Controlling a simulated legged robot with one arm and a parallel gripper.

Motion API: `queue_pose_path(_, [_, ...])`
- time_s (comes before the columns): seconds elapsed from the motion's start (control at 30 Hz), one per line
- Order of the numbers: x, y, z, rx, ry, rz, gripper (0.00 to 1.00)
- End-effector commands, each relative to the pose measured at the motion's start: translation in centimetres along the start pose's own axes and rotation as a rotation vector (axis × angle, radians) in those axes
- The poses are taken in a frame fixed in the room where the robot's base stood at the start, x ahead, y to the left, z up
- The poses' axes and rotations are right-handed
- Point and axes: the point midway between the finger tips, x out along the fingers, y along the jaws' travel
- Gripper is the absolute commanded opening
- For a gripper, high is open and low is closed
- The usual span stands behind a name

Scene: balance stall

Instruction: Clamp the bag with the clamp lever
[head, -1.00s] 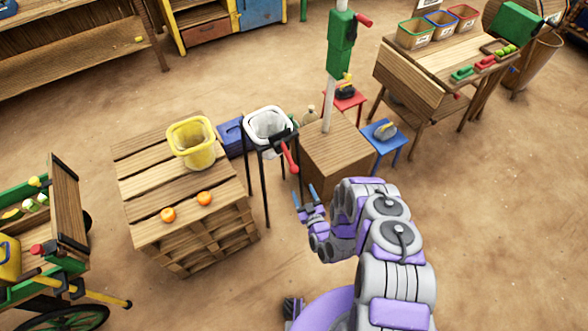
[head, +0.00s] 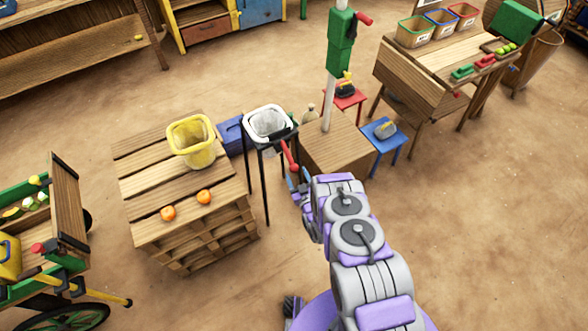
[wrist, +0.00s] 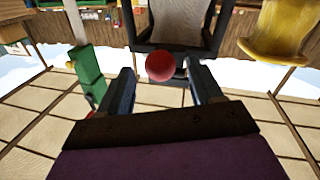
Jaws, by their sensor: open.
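The white bag (head: 268,122) hangs open in a dark stand with thin legs. The red clamp lever (head: 290,156) slopes down from the front of the stand's rim. In the wrist view the lever's round red end (wrist: 160,66) shows between the fingertips, with the bag (wrist: 180,22) beyond it. My gripper (head: 298,181) is just below and beside the lever in the head view. In the wrist view my gripper (wrist: 162,82) is open, with one finger on each side of the red end and a gap visible. Contact cannot be told.
A wooden pallet table (head: 140,190) on the left holds a yellow bucket (head: 191,150) and two oranges (head: 186,205). A wooden crate (head: 340,150) with a pole stands right of the stand. A blue stool (head: 385,140) is further right. Open floor lies in front.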

Motion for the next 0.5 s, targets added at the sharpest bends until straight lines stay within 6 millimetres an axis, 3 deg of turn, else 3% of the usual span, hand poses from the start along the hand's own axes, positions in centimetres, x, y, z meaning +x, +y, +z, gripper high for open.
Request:
queue_pose_path(0.2, [3.1,-0.1,0.3,0.000,0.002,0.000,0.65])
queue_pose_path(0.5, [4.2,0.0,0.1,0.001,0.001,0.001,0.65])
